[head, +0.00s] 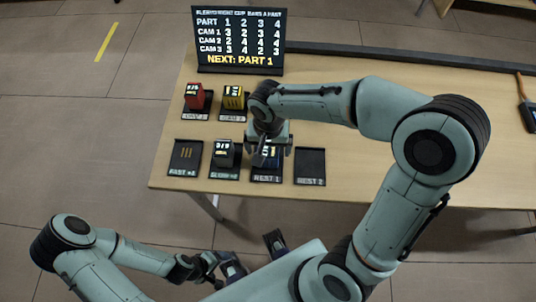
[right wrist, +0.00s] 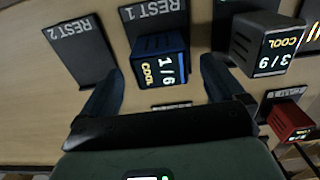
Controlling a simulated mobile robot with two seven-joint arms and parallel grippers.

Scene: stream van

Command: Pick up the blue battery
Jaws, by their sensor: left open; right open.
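The blue battery (right wrist: 160,62) stands on the REST 1 pad (right wrist: 150,13) in the right wrist view, its lit face reading 1/6 COOL. In the head view the blue battery (head: 273,155) is partly hidden by my right gripper (head: 269,150), which is just above it. In the right wrist view my right gripper (right wrist: 165,88) is open, with one finger to each side of the battery and visible space between them. I cannot tell whether the fingertips reach down beside it. My left gripper (head: 207,264) is open and low in front of the table, away from the batteries.
A dark grey battery (head: 224,154) stands on the pad left of REST 1. The REST 2 pad (head: 310,167) and the far left pad (head: 185,156) are empty. Red (head: 194,96) and yellow (head: 233,97) batteries stand behind, before a sign (head: 238,40). The table's right side is largely clear.

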